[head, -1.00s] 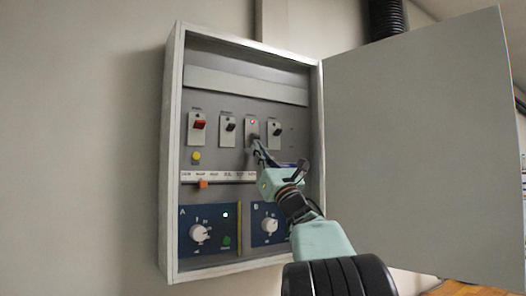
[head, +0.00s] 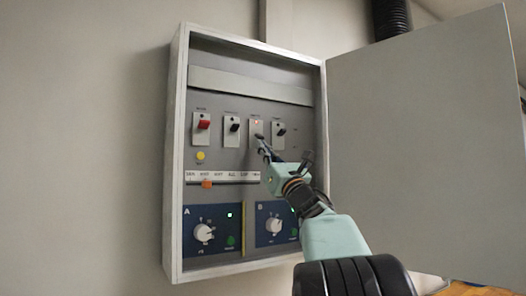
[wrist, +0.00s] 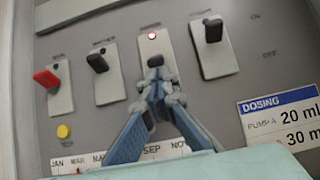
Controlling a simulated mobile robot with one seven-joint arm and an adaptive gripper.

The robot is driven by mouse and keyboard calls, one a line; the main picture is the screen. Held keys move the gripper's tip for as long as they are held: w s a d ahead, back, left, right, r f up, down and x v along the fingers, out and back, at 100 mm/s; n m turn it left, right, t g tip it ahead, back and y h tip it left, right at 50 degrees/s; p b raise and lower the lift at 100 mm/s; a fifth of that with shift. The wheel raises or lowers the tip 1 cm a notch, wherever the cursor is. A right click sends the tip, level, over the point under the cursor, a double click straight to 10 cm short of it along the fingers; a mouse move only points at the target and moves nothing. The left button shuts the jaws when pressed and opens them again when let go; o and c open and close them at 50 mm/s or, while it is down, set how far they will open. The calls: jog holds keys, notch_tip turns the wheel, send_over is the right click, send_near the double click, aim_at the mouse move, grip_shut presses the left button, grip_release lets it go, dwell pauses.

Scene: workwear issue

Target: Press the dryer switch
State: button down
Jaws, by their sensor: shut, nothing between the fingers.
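Four switches stand in a row in an open wall cabinet. Their labels are too small to read surely, so I cannot tell by text which is the dryer switch. The third switch plate (head: 256,128) has a dark knob and a lit red lamp above it; it also shows in the wrist view (wrist: 151,47). My gripper (head: 263,146) is shut and empty, its tips at the lower part of this plate. In the wrist view my gripper (wrist: 158,88) partly covers the plate just below the knob; I cannot tell whether it touches.
A red switch (wrist: 47,78) and a black switch (wrist: 97,62) are to the left, another black switch (wrist: 212,30) to the right. Below are a yellow button (head: 200,156), a month slider (head: 207,183) and two blue dial panels (head: 204,233). The cabinet door (head: 420,150) stands open at right.

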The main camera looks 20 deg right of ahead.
jog(key=shift+s+r+b, duration=0.15)
jog(key=shift+s+b, duration=0.15)
jog(key=shift+b, duration=0.3)
jog(key=shift+r, duration=0.1)
jog(key=shift+s+d+r+b, duration=0.15)
jog(key=shift+s+r+b, duration=0.2)
jog(key=shift+r+b, duration=0.1)
jog(key=shift+s+r+g, duration=0.2)
jog(key=shift+r+g, duration=0.35)
jog(key=shift+g, duration=0.45)
jog(key=shift+s, duration=0.1)
